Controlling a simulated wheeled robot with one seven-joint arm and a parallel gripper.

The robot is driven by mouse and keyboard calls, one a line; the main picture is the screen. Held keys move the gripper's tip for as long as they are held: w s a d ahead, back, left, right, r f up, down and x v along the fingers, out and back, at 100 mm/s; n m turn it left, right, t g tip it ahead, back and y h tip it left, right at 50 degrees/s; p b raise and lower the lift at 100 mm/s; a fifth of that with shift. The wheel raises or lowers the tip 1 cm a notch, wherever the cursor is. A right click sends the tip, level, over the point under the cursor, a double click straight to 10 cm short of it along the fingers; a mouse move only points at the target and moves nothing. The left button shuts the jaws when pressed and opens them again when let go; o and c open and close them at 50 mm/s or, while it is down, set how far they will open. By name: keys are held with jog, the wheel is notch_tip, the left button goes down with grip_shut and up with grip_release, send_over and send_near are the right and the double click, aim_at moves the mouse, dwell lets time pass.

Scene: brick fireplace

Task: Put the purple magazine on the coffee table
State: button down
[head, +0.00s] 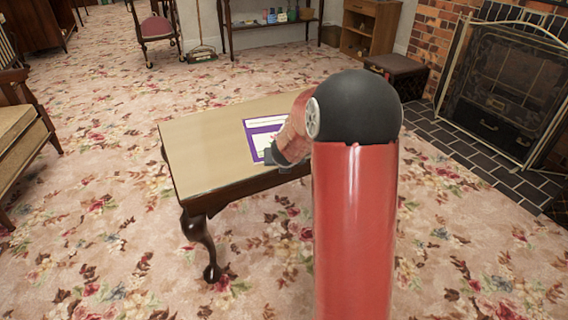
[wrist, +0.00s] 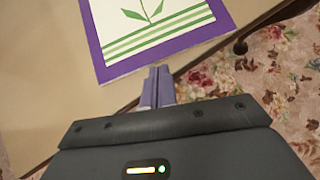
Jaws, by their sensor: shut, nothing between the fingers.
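The purple magazine (head: 260,137) lies flat on the coffee table (head: 205,147), near its right part in the head view, partly hidden by my arm. Its white cover with a green plant and green stripes fills the top of the wrist view, inside a purple border (wrist: 178,58). The tabletop (wrist: 45,90) shows bare to the left of it. My gripper (wrist: 158,72) is shut and empty, with its fingertips just short of the magazine's near edge in the wrist view. I cannot tell whether they touch. In the head view my arm hides the fingers.
A wooden armchair (head: 22,125) stands at the left. The brick fireplace with its screen (head: 500,85) and a dark stool (head: 396,72) are at the right. Flowered carpet around the table is clear.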

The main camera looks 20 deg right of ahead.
jog(key=shift+w+d, duration=0.1)
jog(key=shift+w, duration=0.2)
jog(key=shift+w+d+r+p, duration=0.1)
jog(key=shift+w+d+p, duration=0.15)
jog(key=shift+w, duration=0.25)
jog(key=shift+w+d+p, duration=0.1)
jog(key=shift+w+p, duration=0.25)
jog(key=shift+w, duration=0.15)
jog(key=shift+w+d, duration=0.1)
jog(key=shift+w, duration=0.05)
